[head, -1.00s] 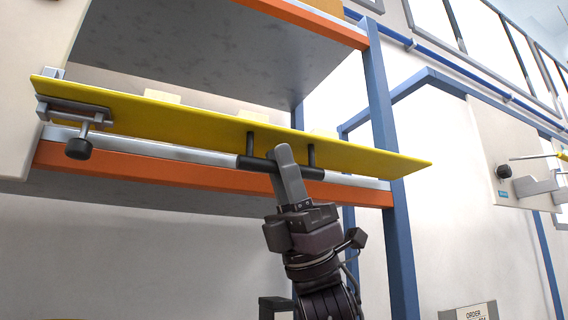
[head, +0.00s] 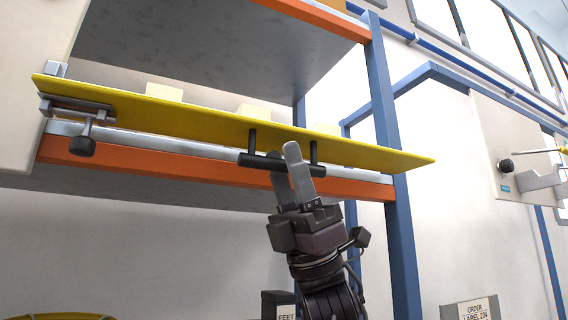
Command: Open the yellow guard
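The yellow guard (head: 200,121) is a long flat panel across the shelf front, running from upper left to lower right. It stands tilted out from the shelf. A dark bar handle (head: 256,161) is fixed to it on two black posts. A grey latch with a black knob (head: 82,146) is at its left end. My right gripper (head: 284,165) reaches up from below at the handle. Its two grey fingers show apart, one in front of the bar and the other partly hidden behind it. Whether they touch the bar is unclear. My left gripper is out of view.
The shelf has orange beams (head: 130,159) and a blue upright (head: 388,130) right of the guard. Pale blocks (head: 164,92) show behind the guard. A beige panel with a knob (head: 506,165) is at the right. A label sign (head: 474,312) stands lower right.

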